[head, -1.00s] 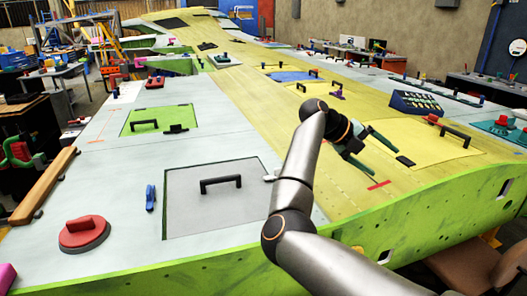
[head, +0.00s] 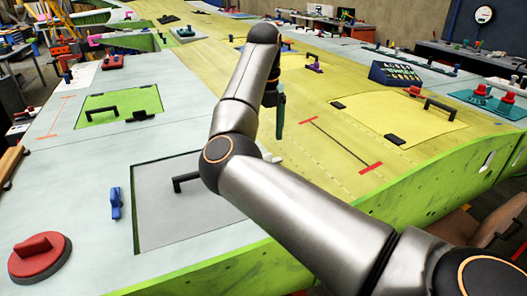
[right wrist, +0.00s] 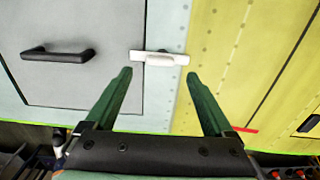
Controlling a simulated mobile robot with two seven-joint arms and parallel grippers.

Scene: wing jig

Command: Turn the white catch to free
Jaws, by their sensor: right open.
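The white catch (right wrist: 160,58) is a small white bar lying across the right edge of the grey panel (right wrist: 90,85) in the right wrist view. Its left end overlaps the panel and its right end lies on the pale skin near the yellow strip. In the head view only part of the catch (head: 271,157) shows beside my right arm, on the right of the grey panel (head: 180,220). My right gripper (right wrist: 160,73) is open and empty, its green fingers apart on either side of the catch in the picture. The head view shows this gripper (head: 280,115) pointing down. My left gripper is out of view.
A black handle (right wrist: 57,54) stands on the grey panel. A blue catch (head: 116,203) and a red round knob (head: 40,256) lie to its left. The yellow skin on the right holds a panel with a black handle (head: 442,106). The wing surface around the catch is mostly clear.

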